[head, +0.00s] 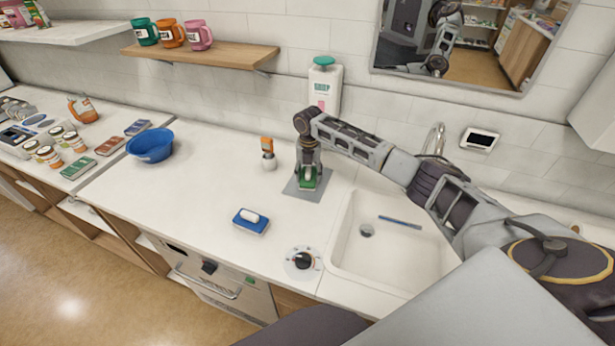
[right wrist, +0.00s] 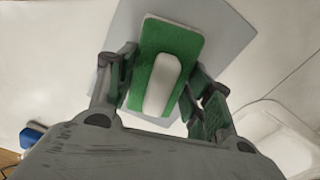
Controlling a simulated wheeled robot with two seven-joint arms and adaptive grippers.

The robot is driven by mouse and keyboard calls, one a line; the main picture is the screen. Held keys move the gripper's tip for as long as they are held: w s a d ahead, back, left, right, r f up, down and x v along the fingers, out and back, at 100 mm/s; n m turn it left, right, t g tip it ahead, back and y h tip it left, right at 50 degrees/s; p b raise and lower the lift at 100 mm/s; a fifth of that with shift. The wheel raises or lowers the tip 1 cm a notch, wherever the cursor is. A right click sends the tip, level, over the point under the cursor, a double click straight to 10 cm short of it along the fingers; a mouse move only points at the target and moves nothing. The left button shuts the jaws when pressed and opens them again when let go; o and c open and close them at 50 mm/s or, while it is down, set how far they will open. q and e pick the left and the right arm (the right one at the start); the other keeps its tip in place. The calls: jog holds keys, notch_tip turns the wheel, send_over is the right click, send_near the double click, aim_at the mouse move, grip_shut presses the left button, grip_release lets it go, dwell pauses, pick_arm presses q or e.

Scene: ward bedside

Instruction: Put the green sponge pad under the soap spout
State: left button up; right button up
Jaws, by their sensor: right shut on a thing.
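The green sponge pad (head: 309,183) has a white grip on top. In the right wrist view the pad (right wrist: 182,47) lies between the fingers of my right gripper (right wrist: 160,88), which is shut on it. In the head view my right gripper (head: 309,172) points down over a grey square plate (head: 293,189) on the counter, with the pad over or on the plate; I cannot tell if they touch. The soap dispenser (head: 324,86), white with a green top, is on the wall just behind the gripper. Its spout is hidden by my arm. My left gripper is not in view.
A blue pad with a white grip (head: 251,222) lies on the counter to the front left. An orange-topped bottle (head: 268,153) stands left of the plate. A sink (head: 348,246) is at the right, a dial (head: 303,262) in front, and a blue bowl (head: 150,146) further left.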

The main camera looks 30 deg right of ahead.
aim_at(307, 173)
dwell(0.3)
jog(key=o, duration=1.1)
jog(key=shift+o, duration=0.2)
jog(key=shift+r, duration=0.1)
jog(key=shift+s+a+r+p, duration=0.15)
jog(key=shift+r+p, duration=0.35)
jog(key=shift+p, duration=0.3)
jog(key=shift+s+a+r+p, duration=0.2)
jog(key=shift+r+p, duration=0.25)
jog(key=shift+p, duration=0.3)
jog(key=shift+s+a+r+p, duration=0.15)
jog(key=shift+r+p, duration=0.35)
jog(key=shift+p, duration=0.3)
jog(key=shift+s+a+r+p, duration=0.3)
jog(key=shift+s+a+p, duration=0.3)
jog(key=shift+s+a, duration=0.2)
jog(key=shift+s+a+r, duration=0.25)
jog(key=shift+s+a, duration=0.5)
jog(key=shift+a, duration=0.1)
jog(key=shift+s+a+r, duration=0.2)
jog(key=shift+s+a, duration=0.5)
jog(key=shift+a, duration=0.15)
jog(key=shift+s+a+r, duration=0.25)
jog(key=shift+s+a, duration=0.5)
jog(key=shift+a, duration=0.1)
